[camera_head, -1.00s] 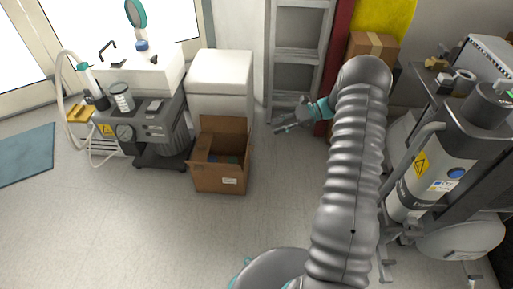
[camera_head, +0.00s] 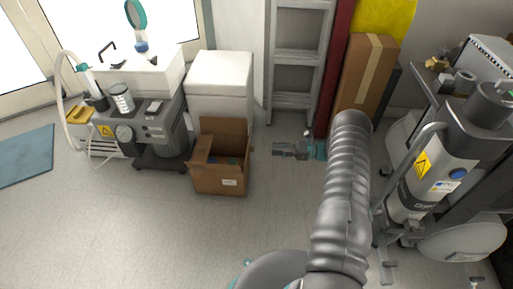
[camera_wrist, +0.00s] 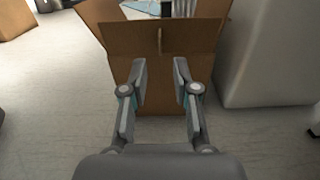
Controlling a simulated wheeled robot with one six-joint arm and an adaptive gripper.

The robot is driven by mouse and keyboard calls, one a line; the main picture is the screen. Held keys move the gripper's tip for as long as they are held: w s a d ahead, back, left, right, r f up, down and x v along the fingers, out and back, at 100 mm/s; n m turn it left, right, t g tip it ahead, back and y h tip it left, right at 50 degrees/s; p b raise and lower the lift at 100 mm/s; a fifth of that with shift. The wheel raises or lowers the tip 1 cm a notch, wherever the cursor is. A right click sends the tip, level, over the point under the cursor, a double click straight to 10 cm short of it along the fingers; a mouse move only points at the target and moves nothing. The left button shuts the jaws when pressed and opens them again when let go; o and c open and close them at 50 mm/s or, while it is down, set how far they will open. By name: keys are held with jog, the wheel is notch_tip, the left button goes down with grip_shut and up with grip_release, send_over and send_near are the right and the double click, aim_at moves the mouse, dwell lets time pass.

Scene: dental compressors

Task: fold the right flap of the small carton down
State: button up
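The small carton (camera_head: 218,180) stands open on the floor, left of my gripper in the head view. Its back flap stands up, and its right flap (camera_head: 250,148) shows as a narrow, roughly upright strip. My gripper (camera_head: 275,150) is right of the carton, pointing left at it, with a small gap of floor between. In the wrist view the carton (camera_wrist: 152,80) is straight ahead, and the near flap (camera_wrist: 190,38) spans above the fingertips, with a narrow vertical mark at its middle. My gripper (camera_wrist: 160,68) is open and empty. Contact with the carton cannot be seen.
A white cabinet (camera_head: 220,78) stands behind the carton, and a grey compressor unit (camera_head: 150,130) stands to its left. A ladder (camera_head: 297,60) and a tall brown box (camera_head: 367,75) are behind my arm. The floor (camera_head: 200,240) in front of the carton is clear.

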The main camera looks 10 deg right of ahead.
aim_at(251, 149)
jog(key=x, duration=0.9)
grip_shut()
